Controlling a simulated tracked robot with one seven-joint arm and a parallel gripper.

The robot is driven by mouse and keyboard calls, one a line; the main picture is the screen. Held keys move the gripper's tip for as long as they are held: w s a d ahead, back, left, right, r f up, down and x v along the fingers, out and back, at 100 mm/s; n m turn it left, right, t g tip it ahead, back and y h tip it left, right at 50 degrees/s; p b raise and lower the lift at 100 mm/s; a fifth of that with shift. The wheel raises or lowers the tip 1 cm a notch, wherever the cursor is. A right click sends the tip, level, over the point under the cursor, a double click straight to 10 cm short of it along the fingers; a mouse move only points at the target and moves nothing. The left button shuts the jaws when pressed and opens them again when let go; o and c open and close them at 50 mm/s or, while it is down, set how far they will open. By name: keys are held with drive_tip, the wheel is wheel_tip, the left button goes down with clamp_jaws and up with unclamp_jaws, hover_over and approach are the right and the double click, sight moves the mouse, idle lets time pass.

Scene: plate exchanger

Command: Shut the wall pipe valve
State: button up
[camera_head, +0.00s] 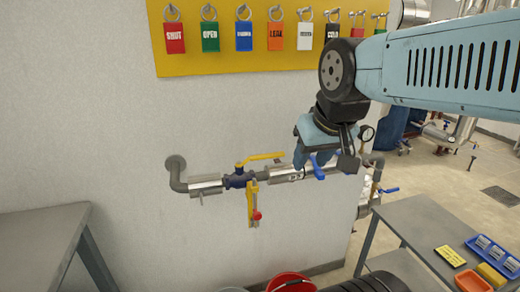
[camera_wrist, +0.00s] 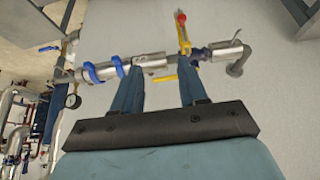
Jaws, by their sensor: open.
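The wall pipe valve (camera_head: 236,180) has a dark blue body on a grey pipe that runs along the wall. Its yellow lever (camera_head: 262,158) points right, roughly along the pipe, tilted slightly up. A yellow piece with a red knob (camera_head: 256,215) hangs below the body. My gripper (camera_head: 318,160) is right of the lever's end, pointing down toward the pipe. In the wrist view, the open gripper (camera_wrist: 160,66) has its fingers apart with nothing held. There the lever (camera_wrist: 163,79) shows in the gap between them; I cannot tell its depth. The valve body (camera_wrist: 197,55) is beside the right finger.
Blue bands (camera_wrist: 90,72) sit on the pipe, with a gauge (camera_wrist: 73,101) near its end. A yellow board (camera_head: 230,62) of hanging tags is above. Grey tables stand left (camera_head: 40,245) and right (camera_head: 415,225). A red bucket (camera_head: 290,284) is on the floor below.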

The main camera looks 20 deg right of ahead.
drive_tip(key=shift+o, duration=0.9)
drive_tip(key=shift+w+r, duration=0.15)
drive_tip(key=shift+w, duration=0.05)
drive_tip(key=w+d+r+n, duration=0.1)
drive_tip(key=w+d+n, duration=0.1)
drive_tip(key=n+g, duration=0.6)
drive_tip(key=n, duration=1)
hover_over(269, 154)
wheel_tip(269, 154, down, 14)
drive_tip(key=shift+w, duration=0.15)
drive_tip(key=shift+c, duration=0.2)
clamp_jaws()
